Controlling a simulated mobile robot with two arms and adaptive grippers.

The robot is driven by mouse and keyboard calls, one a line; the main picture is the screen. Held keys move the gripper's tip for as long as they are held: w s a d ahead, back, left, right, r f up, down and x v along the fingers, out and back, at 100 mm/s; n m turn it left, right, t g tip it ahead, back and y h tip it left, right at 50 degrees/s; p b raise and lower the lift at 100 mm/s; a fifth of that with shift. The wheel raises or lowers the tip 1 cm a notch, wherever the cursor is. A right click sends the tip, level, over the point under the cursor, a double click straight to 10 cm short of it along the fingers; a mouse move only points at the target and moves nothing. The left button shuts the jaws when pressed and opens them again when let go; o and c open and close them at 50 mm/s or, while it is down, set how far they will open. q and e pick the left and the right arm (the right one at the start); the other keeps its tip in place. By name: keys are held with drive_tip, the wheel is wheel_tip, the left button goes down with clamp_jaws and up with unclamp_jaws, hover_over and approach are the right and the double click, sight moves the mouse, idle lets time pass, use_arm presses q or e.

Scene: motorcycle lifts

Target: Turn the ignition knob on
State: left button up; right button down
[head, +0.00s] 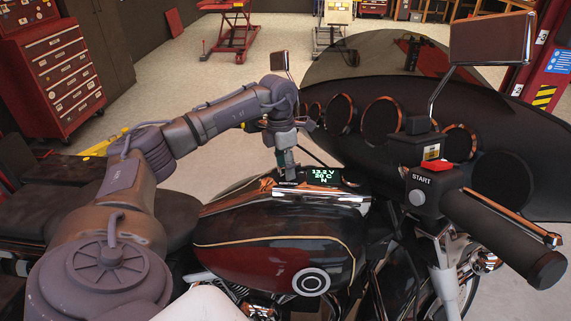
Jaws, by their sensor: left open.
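The motorcycle (280,236) has a dark red and black tank with a small panel on top. A lit display (324,175) on that panel shows green text and an N. My left gripper (289,170) points down over the panel, just left of the display, and is open. The ignition knob cannot be made out; the gripper covers that part of the panel. Whether the fingers touch anything there cannot be told. My right gripper is not in view.
The handlebar grip (500,232) and a START switch box (425,190) with a red switch stand at the right. A mirror (490,40) rises above them. The dark fairing (470,105) with round gauges lies behind the panel. A red tool cabinet (55,75) stands far left.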

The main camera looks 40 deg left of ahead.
use_arm(q)
wheel_tip(320, 180, up, 12)
drive_tip(key=a, duration=0.1)
drive_tip(key=shift+a, duration=0.15)
idle(0.3)
drive_tip(key=shift+s+f, duration=0.1)
drive_tip(key=shift+s, duration=0.05)
idle(0.4)
